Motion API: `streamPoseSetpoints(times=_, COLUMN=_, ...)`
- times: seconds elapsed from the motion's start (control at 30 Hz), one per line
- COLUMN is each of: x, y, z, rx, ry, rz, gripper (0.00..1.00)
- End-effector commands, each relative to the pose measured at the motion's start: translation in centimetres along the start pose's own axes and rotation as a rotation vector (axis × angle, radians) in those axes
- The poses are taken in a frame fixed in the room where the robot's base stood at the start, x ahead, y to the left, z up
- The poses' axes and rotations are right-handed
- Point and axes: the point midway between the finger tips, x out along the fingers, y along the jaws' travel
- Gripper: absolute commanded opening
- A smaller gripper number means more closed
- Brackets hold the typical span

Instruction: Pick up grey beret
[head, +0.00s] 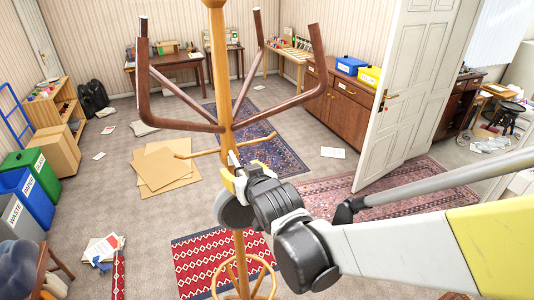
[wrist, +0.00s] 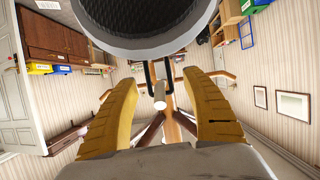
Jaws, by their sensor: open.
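I cannot pick out the grey beret for certain in either view. A large dark, ribbed round shape with a pale grey rim (wrist: 140,45) fills the top of the wrist view, close to the lens; I cannot tell whether it is the beret or part of my arm. My gripper (wrist: 160,82) is open, its two yellow fingers apart, with the wooden pole and brown hooks of the coat stand (head: 219,70) beyond them. In the head view my gripper (head: 231,172) is by the stand's pole, partly hidden by my wrist, and its fingertips are hard to make out.
Flat cardboard (head: 163,168) and a red patterned rug (head: 200,262) lie around the stand. Green (head: 38,172) and blue (head: 25,197) bins stand left. A blue-grey rounded thing (head: 17,268) sits at lower left. An open white door (head: 412,100) stands right. Carpet between is mostly free.

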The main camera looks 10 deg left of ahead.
Motion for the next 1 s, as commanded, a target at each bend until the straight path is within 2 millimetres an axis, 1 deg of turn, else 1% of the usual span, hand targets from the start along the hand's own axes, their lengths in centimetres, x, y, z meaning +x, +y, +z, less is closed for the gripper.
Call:
streamPoseSetpoints(times=0.03, x=0.0, y=0.0, z=0.0, rx=0.0, ry=0.0, rz=0.0, gripper=0.57)
streamPoseSetpoints(times=0.07, x=0.0, y=0.0, z=0.0, rx=0.0, ry=0.0, rz=0.0, gripper=0.49)
streamPoseSetpoints(times=0.1, x=0.0, y=0.0, z=0.0, rx=0.0, ry=0.0, rz=0.0, gripper=0.37)
streamPoseSetpoints(times=0.17, x=0.0, y=0.0, z=0.0, rx=0.0, ry=0.0, rz=0.0, gripper=0.18)
streamPoseSetpoints(times=0.2, x=0.0, y=0.0, z=0.0, rx=0.0, ry=0.0, rz=0.0, gripper=0.06)
streamPoseSetpoints(times=0.23, x=0.0, y=0.0, z=0.0, rx=0.0, ry=0.0, rz=0.0, gripper=0.0)
streamPoseSetpoints(times=0.57, x=0.0, y=0.0, z=0.0, rx=0.0, ry=0.0, rz=0.0, gripper=0.0)
streamPoseSetpoints(times=0.7, x=-0.3, y=0.0, z=-0.1, rx=0.0, ry=0.0, rz=0.0, gripper=0.0)
streamPoseSetpoints(times=0.87, x=-1.5, y=0.0, z=-0.6, rx=0.0, ry=0.0, rz=0.0, gripper=0.0)
streamPoseSetpoints(times=1.0, x=-3.3, y=0.0, z=-0.9, rx=-0.001, ry=0.0, rz=-0.001, gripper=0.0)
